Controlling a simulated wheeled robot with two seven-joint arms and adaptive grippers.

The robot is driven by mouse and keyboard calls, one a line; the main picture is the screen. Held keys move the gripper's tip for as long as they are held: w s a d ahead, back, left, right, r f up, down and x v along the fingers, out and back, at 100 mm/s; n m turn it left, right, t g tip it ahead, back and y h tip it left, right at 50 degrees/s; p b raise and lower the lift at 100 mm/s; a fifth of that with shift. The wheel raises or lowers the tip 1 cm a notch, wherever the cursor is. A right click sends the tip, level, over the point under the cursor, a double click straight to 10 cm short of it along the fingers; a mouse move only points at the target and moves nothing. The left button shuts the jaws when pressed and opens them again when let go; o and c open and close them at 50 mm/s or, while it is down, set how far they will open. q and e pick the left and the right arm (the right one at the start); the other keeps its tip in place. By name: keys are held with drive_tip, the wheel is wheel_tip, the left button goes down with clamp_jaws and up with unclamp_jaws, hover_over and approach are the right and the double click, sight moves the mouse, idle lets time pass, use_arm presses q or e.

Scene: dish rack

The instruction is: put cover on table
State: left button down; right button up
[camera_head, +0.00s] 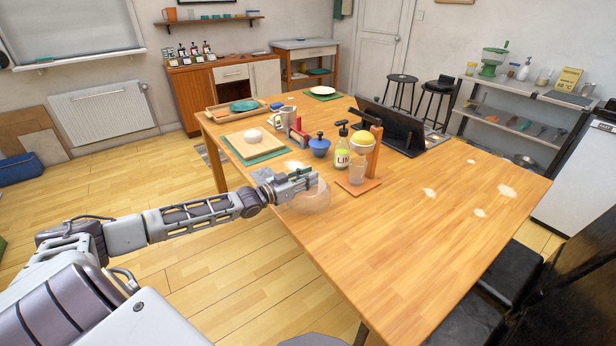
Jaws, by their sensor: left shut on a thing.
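A clear, see-through cover (311,201) hangs under my left gripper at the near left edge of the wooden table (430,240). My left gripper (308,178) is shut on the top of the cover. The cover's outline is faint, and I cannot tell whether its rim touches the table top. My right gripper is not in view.
A wooden stand with a glass (357,172), a yellow-labelled bottle (342,150) and a blue pot (319,146) stand just beyond the cover. A pale board (240,148), mug and tray lie farther left. A black rack (401,132) stands behind. The table's right half is mostly clear.

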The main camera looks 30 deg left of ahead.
use_arm(q)
drive_tip(key=shift+f, duration=0.2)
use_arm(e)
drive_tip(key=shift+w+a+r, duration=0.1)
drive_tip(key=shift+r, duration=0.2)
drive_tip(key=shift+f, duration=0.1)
use_arm(q)
drive_tip(key=shift+f, duration=0.25)
idle(0.3)
drive_tip(key=c, duration=1.1)
unclamp_jaws()
drive_tip(key=shift+c, duration=0.2)
drive_tip(key=c, duration=0.4)
